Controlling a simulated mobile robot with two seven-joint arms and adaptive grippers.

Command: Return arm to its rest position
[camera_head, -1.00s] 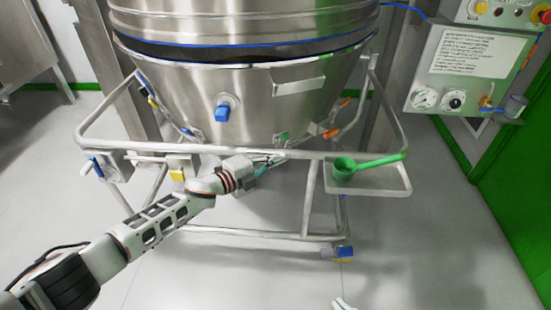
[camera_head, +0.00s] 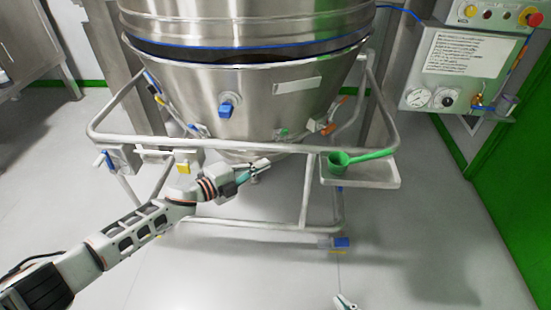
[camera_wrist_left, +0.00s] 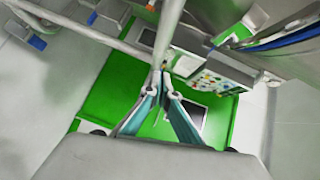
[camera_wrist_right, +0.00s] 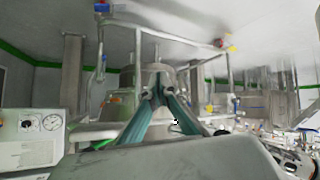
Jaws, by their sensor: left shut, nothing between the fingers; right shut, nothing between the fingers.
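My left arm reaches in from the left in the head view. Its gripper (camera_head: 257,168) is near the front rail of the steel bowl's trolley frame (camera_head: 250,148), below the bowl. In the left wrist view its fingers (camera_wrist_left: 160,92) are together and empty, close to a steel tube; I cannot tell whether they touch it. My right gripper (camera_head: 345,302) shows only its tip at the bottom edge of the head view. In the right wrist view its fingers (camera_wrist_right: 158,92) are together with nothing between them.
The steel bowl (camera_head: 262,105) stands above the trolley frame. A green scoop (camera_head: 342,160) lies on a small side tray (camera_head: 385,180) at the right. A control panel (camera_head: 460,75) with gauges is at the upper right. The floor in front is clear.

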